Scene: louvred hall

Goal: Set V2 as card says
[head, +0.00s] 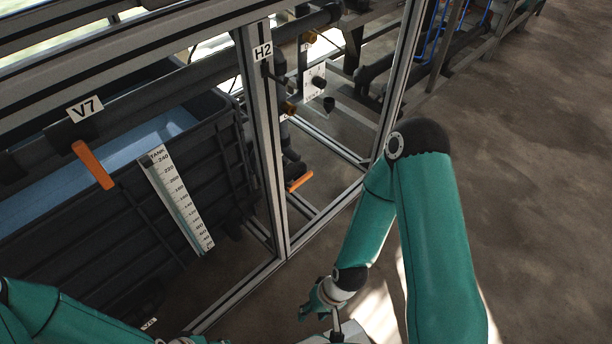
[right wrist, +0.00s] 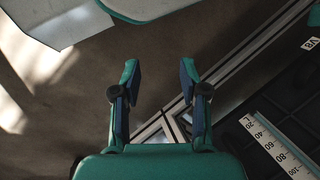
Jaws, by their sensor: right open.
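No label reading V2 and no card can be made out in either view. A valve labelled V7 (head: 85,108) has an orange lever (head: 93,165) slanting down to the right on the dark pipe above the tank. A second orange lever (head: 300,181) sits low behind the frame post; I cannot read a label for it. My right gripper (head: 314,302) is low in front of the frame, apart from both levers. In the right wrist view its two fingers (right wrist: 160,78) are apart with nothing between them. My left arm enters at the lower left; its fingers are not shown.
A dark tank (head: 100,225) with a white level scale (head: 178,200) stands at the left. A metal frame post labelled H2 (head: 262,52) rises beside it. A small V8 label (head: 149,324) shows low down. A white panel with a black knob (head: 318,82) is behind. Open floor (head: 540,180) lies right.

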